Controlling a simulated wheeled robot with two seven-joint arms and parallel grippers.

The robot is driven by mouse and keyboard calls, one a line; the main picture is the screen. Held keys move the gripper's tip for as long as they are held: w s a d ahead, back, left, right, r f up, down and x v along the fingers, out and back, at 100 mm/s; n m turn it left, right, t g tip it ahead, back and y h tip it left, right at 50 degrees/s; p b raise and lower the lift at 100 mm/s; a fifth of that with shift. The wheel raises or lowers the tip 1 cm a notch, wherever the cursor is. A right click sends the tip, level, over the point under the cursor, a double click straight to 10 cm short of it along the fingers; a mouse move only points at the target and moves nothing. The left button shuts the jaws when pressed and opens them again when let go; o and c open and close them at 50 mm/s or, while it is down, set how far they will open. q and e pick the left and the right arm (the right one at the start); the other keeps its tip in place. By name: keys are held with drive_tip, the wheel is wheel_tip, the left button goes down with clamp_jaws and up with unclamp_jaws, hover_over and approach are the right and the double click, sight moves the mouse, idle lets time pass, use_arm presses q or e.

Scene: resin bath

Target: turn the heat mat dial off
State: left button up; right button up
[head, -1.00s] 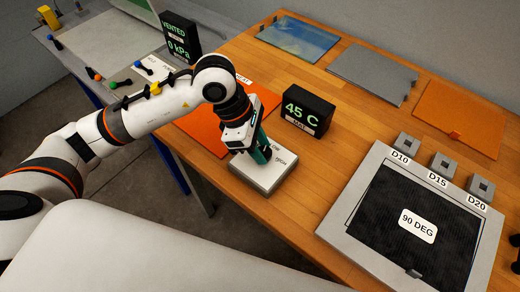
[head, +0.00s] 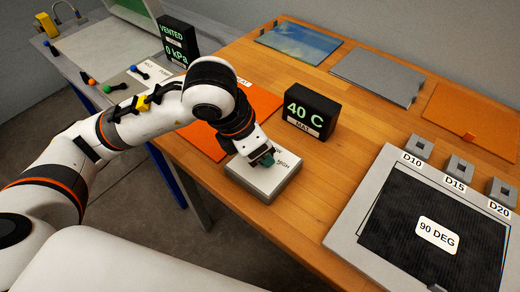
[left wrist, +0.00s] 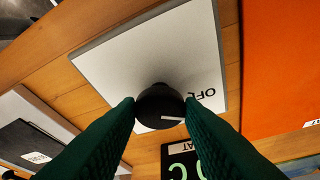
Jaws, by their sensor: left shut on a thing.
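The heat mat dial is a black round knob (left wrist: 160,104) on a pale control box (head: 262,186). The box also shows in the left wrist view (left wrist: 130,60), with the word OFF to the right of the knob. A white mark shows on the knob's lower right; I cannot tell exactly which label it points at. My left gripper (head: 265,159) is shut on the knob, with a teal finger on each side of it. The gripper hides the knob in the head view. HIGH shows on the box's right side. My right gripper is not in view.
A black display (head: 310,108) reading 40 C stands behind the box. The orange heat mat (head: 205,140) lies to the left. A grey frame with a black panel (head: 345,228) lies to the right. Coloured sheets lie along the back.

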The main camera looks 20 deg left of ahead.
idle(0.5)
use_arm(q)
drive_tip(key=o, duration=1)
drive_tip(key=shift+c, duration=0.2)
drive_tip(key=v, duration=1.2)
drive_tip(key=shift+s, duration=0.1)
